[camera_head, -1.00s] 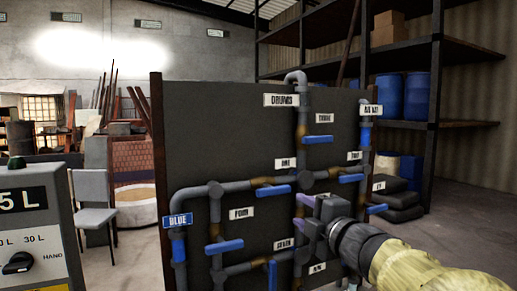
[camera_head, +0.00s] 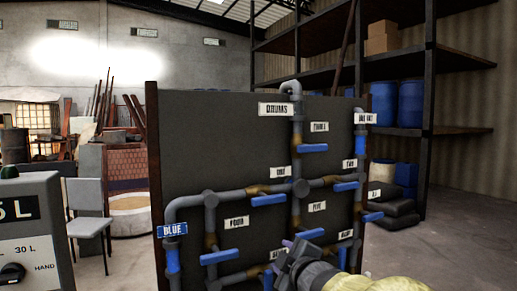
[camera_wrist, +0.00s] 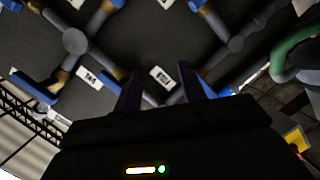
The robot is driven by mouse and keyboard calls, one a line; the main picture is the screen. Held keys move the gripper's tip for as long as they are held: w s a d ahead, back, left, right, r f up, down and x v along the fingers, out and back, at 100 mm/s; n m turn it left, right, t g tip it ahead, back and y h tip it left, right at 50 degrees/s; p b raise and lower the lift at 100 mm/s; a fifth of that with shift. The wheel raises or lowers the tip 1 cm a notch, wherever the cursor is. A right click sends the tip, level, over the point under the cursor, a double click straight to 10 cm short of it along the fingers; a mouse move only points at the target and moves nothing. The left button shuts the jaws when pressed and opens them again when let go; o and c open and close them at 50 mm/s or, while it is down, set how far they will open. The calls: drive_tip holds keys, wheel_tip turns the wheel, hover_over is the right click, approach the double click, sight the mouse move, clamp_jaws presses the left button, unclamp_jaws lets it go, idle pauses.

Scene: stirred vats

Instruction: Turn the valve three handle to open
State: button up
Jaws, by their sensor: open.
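The valve three handle (camera_head: 312,148) is a blue lever under the label THREE (camera_head: 319,127), on the vertical pipe near the top of the dark board. It lies roughly horizontal, across its pipe. My gripper (camera_head: 291,244) is low in front of the board, well below this handle and apart from it. In the wrist view my gripper (camera_wrist: 160,92) shows two dark, spread fingers with nothing held between them. The wrist view shows pipes, blue levers and tilted labels; I cannot tell valve three there.
The board (camera_head: 220,130) carries several other blue levers, including valve one (camera_head: 269,200) and valve four (camera_head: 219,257). A grey control box (camera_head: 35,230) stands at the left, with a chair (camera_head: 89,208) behind. Shelving with blue drums (camera_head: 411,103) is at the right.

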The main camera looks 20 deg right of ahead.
drive_tip(key=s+a+f+m+g, duration=0.1)
drive_tip(key=a+f+m+g, duration=0.35)
drive_tip(key=f, duration=0.65)
drive_tip(key=s+a+f+m+g+y, duration=0.1)
drive_tip(key=s+a+f+g, duration=0.3)
drive_tip(key=f, duration=0.4)
drive_tip(key=s+a+f+m+g+y, duration=0.1)
drive_tip(key=s+a+f+m+g, duration=0.3)
drive_tip(key=s+a+f, duration=0.3)
drive_tip(key=shift+s+a+f+m, duration=0.15)
drive_tip(key=shift+s+f+m, duration=0.3)
drive_tip(key=shift+s, duration=0.65)
drive_tip(key=shift+f, duration=0.1)
drive_tip(key=shift+c, duration=0.5)
drive_tip(key=shift+w, duration=0.1)
